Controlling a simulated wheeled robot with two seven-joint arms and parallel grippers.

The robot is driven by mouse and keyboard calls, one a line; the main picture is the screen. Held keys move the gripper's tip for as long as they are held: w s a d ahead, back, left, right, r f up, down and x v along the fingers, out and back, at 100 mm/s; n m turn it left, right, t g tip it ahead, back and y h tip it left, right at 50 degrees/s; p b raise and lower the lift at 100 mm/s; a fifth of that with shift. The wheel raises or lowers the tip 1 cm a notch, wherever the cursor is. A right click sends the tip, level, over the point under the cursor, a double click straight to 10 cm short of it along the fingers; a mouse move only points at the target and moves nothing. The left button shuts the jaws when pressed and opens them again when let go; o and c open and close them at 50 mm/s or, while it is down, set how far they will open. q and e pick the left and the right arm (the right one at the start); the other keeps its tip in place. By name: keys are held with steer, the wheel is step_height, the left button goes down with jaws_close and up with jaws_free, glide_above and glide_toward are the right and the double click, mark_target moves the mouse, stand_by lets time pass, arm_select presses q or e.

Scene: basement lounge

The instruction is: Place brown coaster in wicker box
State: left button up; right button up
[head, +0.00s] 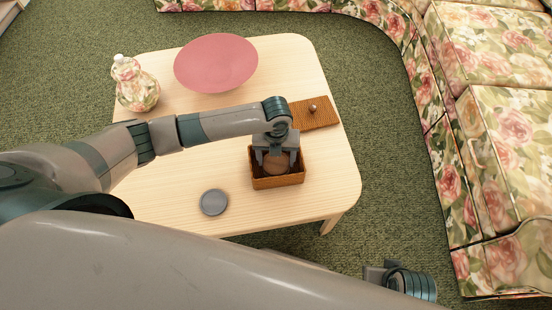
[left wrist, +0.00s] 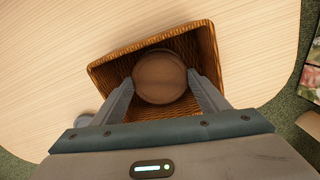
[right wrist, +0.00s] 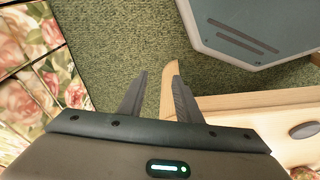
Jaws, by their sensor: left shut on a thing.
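The brown coaster (left wrist: 159,77) is a round wooden disc between the fingers of my left gripper (left wrist: 163,86), which is shut on it. In the head view the coaster (head: 276,166) shows at the opening of the wicker box (head: 279,183), under my left gripper (head: 274,157). The wicker box (left wrist: 208,46) is open, and the coaster is over or inside it; its exact height is hard to tell. My right gripper (right wrist: 160,97) is open and empty, off the table's edge over the green carpet.
On the wooden table (head: 190,124) are a grey coaster (head: 214,202), a pink plate (head: 216,62), a floral bottle (head: 135,85) and a wicker lid (head: 314,113) with a small knob behind the box. A floral sofa (head: 510,140) stands to the right.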

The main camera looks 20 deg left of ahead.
arm_select(q)
steer(key=shift+f, duration=0.1)
arm_select(e)
steer(key=shift+s+r, duration=0.15)
steer(key=shift+s, duration=0.1)
arm_select(q)
steer(key=shift+f, duration=0.1)
steer(key=shift+f, duration=0.25)
steer(key=shift+f, duration=0.25)
steer(key=o, duration=1)
arm_select(e)
steer(key=shift+w+r, duration=0.3)
steer(key=shift+w, duration=0.05)
arm_select(q)
steer(key=shift+r, duration=0.15)
arm_select(e)
steer(key=shift+s, duration=0.15)
